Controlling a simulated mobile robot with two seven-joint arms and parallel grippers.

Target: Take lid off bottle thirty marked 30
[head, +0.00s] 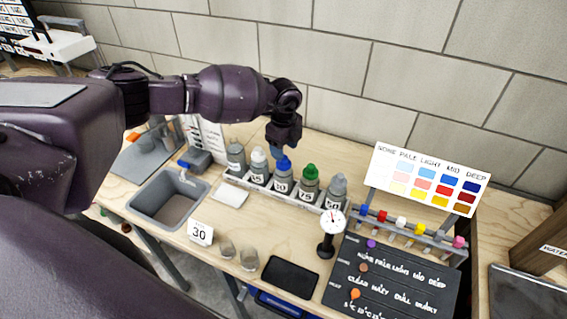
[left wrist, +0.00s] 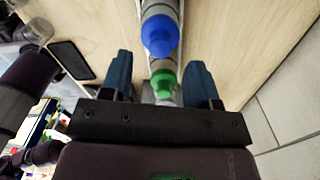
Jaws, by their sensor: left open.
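Several grey bottles stand in a row in a white rack (head: 232,179). The middle bottle (head: 281,184) has a blue lid (head: 284,163); its label is too small to read surely as 30. A green lid (head: 309,171) is on the bottle to its right. My left gripper (head: 284,143) hangs pointing down just above the blue lid. In the left wrist view the gripper (left wrist: 157,62) is open and empty, with the blue lid (left wrist: 160,36) beyond the fingertips and the green lid (left wrist: 163,82) showing between the fingers. Contact with a lid cannot be told. My right gripper is not seen.
A card marked 30 (head: 200,233) stands in front of the rack, near two small cups (head: 249,259) and a black pad (head: 290,276). A sink (head: 150,200) is left. A dial gauge (head: 332,222), colour chart (head: 427,180) and black board (head: 392,282) stand right.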

